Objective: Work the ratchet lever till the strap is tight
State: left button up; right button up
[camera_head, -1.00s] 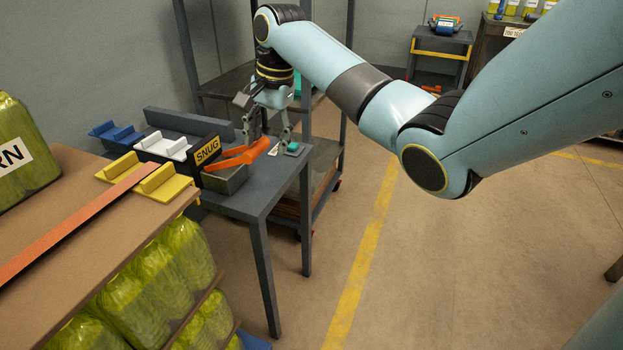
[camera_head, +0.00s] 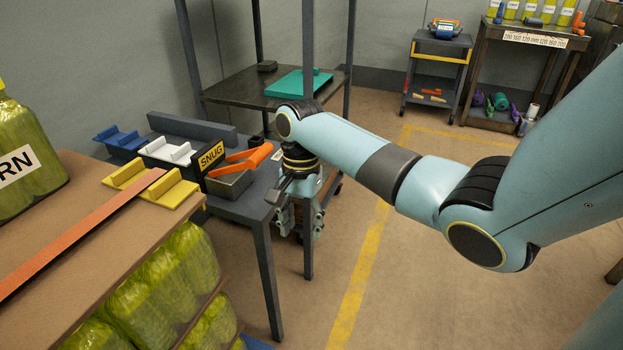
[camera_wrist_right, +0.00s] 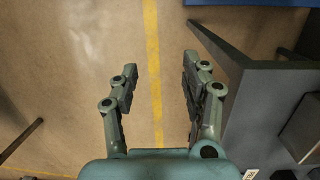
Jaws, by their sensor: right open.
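The orange ratchet lever (camera_head: 243,162) slants up to the right from the grey ratchet box (camera_head: 231,182) on the small dark table (camera_head: 262,207). A sign reading SNUG (camera_head: 210,155) stands beside the box. The orange strap (camera_head: 78,234) runs flat over the brown load top and onto a yellow corner piece (camera_head: 170,193). My right gripper (camera_head: 299,232) points down, open and empty, off the table's right edge and apart from the lever. In the right wrist view its spread fingers (camera_wrist_right: 158,85) have only floor between them. My left gripper is not in view.
White (camera_head: 168,151) and blue (camera_head: 122,143) corner pieces sit at the table's back left. A dark shelf rack (camera_head: 238,92) with a teal item stands behind. The floor to the right is open, with a yellow line (camera_head: 357,285).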

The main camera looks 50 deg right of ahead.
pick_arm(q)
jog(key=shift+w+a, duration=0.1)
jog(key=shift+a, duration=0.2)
pick_arm(e)
jog(key=s+a+f, duration=0.1)
jog(key=s+f, duration=0.4)
jog(key=f, duration=0.1)
jog(key=shift+a+f+g, duration=0.25)
jog(key=shift+g, duration=0.15)
